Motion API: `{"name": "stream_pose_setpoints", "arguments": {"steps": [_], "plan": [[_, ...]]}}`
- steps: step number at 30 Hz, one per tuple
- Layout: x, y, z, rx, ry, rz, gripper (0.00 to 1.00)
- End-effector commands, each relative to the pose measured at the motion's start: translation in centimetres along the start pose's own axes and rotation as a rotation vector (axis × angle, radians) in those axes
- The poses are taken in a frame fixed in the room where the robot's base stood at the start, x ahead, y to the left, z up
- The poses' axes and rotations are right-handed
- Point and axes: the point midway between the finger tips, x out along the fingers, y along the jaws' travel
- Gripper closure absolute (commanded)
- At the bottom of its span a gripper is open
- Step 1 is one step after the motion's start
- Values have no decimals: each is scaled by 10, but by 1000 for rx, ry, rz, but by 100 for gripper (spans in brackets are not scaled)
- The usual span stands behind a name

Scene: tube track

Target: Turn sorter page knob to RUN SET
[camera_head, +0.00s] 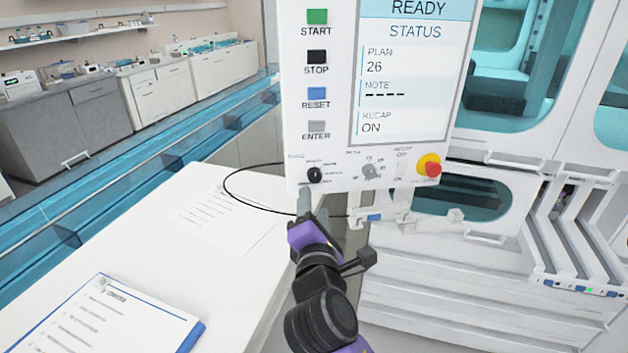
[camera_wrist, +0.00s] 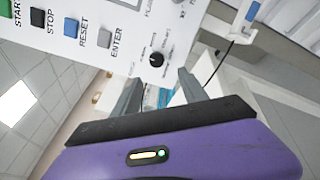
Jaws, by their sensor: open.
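The white control panel (camera_head: 335,95) shows a screen (camera_head: 405,70) reading READY, STATUS, PLAN 26, NOTE with dashes and RECAP ON. A small black knob (camera_head: 314,174) sits at the panel's lower left with tiny labels around it. It also shows in the wrist view (camera_wrist: 156,59). The labels are too small to read, so I cannot tell its setting. My gripper (camera_head: 312,205) is just below the knob in the head view. In the wrist view its two fingers (camera_wrist: 160,90) are spread and empty, pointing toward the knob and apart from it.
START (camera_head: 317,16), STOP (camera_head: 316,57), RESET (camera_head: 316,93) and ENTER (camera_head: 317,126) buttons line the panel's left. A grey knob (camera_head: 371,172) and a red emergency button (camera_head: 430,165) are to the right. A white table (camera_head: 225,270) with papers and a clipboard (camera_head: 105,318) lies left. A black cable loops beside the panel.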

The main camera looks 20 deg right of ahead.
Motion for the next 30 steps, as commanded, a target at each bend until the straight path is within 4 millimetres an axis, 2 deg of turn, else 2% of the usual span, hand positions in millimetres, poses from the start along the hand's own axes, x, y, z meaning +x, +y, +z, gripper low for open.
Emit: {"name": "stream_pose_setpoints", "arguments": {"steps": [5, 12, 18, 22, 30], "plan": [[15, 7, 6, -33, -16, 2, 49], [51, 7, 7, -31, -16, 2, 49], [74, 6, 7, -28, -14, 2, 49], [81, 5, 6, -27, -13, 2, 49], [82, 5, 6, -26, -13, 2, 49]]}}
